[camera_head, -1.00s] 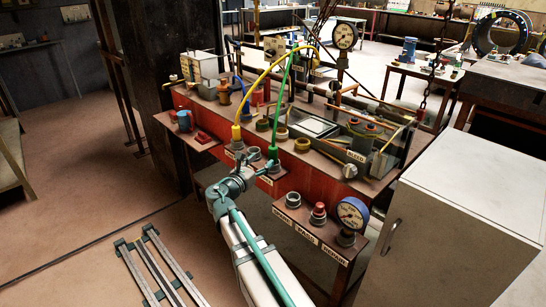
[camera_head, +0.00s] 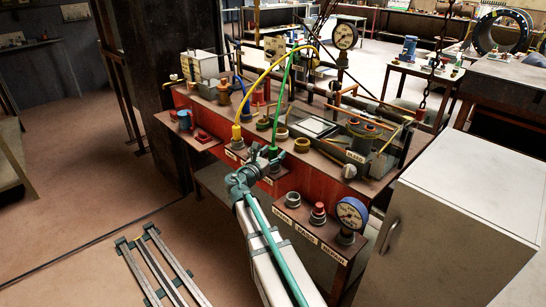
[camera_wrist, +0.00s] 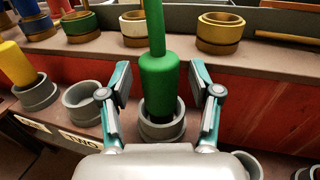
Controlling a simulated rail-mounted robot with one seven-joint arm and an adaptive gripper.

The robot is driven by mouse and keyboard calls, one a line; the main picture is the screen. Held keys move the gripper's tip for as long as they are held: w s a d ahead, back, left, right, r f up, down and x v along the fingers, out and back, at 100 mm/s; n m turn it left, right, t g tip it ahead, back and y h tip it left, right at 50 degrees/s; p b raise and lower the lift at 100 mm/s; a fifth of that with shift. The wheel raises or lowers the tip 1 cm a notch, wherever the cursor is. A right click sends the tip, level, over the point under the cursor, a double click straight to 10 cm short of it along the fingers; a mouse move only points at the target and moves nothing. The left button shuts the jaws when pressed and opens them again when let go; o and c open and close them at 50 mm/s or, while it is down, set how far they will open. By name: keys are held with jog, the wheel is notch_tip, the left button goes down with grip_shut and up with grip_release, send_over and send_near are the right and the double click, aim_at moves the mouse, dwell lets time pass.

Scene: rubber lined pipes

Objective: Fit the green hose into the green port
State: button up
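The green hose (camera_head: 285,95) arcs down to a thick green end plug, which the wrist view shows in the middle (camera_wrist: 160,82). The plug stands upright, with its dark lower end in a grey ring socket (camera_wrist: 163,126) on the lower ledge. A green-banded ring, seemingly the green port (camera_wrist: 80,27), is on the upper deck to the left; it also shows in the head view (camera_head: 263,123). My gripper (camera_wrist: 160,72) is open, one finger on each side of the green plug, with visible gaps. In the head view my gripper (camera_head: 267,158) is at the bench's front ledge.
A yellow hose (camera_head: 258,78) ends in a yellow plug (camera_wrist: 15,65) in a grey socket at left. An empty grey ring (camera_wrist: 84,102) lies between the plugs. Blue, white and yellow rings (camera_wrist: 220,33) line the upper deck. A gauge (camera_head: 350,213) stands at right.

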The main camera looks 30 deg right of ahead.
jog(key=c, duration=1.1)
grip_shut()
jog(key=shift+r, duration=0.15)
